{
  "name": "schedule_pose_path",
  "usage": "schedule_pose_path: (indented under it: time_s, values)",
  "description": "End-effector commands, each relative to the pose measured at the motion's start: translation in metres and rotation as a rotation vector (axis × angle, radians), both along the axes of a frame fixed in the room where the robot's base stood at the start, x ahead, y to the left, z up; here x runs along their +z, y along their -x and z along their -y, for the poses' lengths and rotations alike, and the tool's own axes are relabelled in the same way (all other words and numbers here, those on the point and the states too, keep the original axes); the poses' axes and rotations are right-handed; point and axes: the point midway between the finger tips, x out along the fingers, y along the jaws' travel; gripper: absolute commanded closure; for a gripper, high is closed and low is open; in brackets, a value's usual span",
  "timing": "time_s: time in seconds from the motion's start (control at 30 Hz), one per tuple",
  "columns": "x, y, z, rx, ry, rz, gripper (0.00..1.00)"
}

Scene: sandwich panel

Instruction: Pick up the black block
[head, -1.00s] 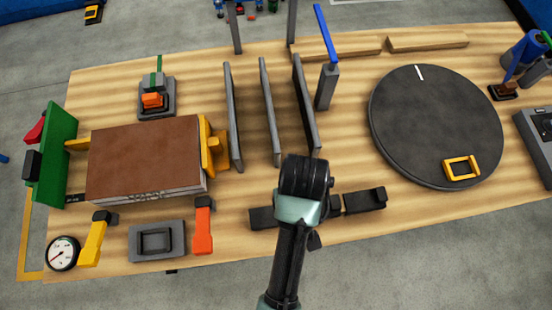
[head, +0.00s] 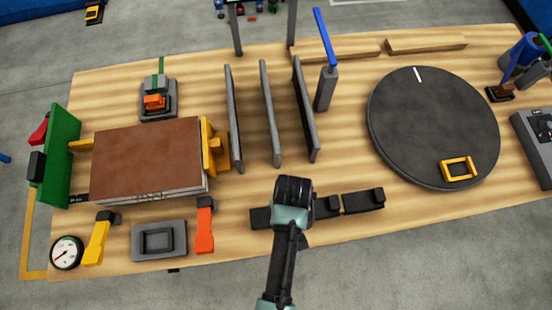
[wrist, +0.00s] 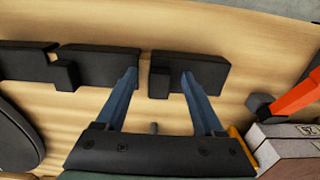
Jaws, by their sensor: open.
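Several black blocks lie in a row near the table's front edge. In the head view, a left block (head: 260,218) is partly hidden by my arm, and a right block (head: 364,201) is clear of it. In the wrist view these are a right block (wrist: 195,74), a middle block (wrist: 100,66) and a left block (wrist: 20,65). My gripper (wrist: 158,73) is open and empty. Its fingertips show over the right block and the right end of the middle block, across the gap between them. Contact cannot be told. In the head view my arm hides the fingers.
An orange-handled tool (head: 204,230) lies left of the blocks, beside a grey frame (head: 159,240). A brown-topped panel (head: 147,158) sits behind them. Grey upright plates (head: 269,110) stand behind my arm. A dark round disc (head: 432,125) is at right. Bare wood lies around the blocks.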

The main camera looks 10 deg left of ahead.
Motion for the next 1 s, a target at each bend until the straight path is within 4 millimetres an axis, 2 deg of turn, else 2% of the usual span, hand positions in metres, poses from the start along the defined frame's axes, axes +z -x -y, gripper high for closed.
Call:
schedule_pose_path:
  time_s: [0.07,0.43,0.83,1.0]
  values:
    - [0.0,0.0,0.0,0.0,0.0,0.0,0.32]
    - [0.001,0.0,0.0,0.0,0.0,0.0,0.98]
    - [0.003,-0.001,0.0,0.0,0.0,0.001,1.0]
    - [0.022,-0.001,0.0,0.0,-0.001,0.005,1.0]
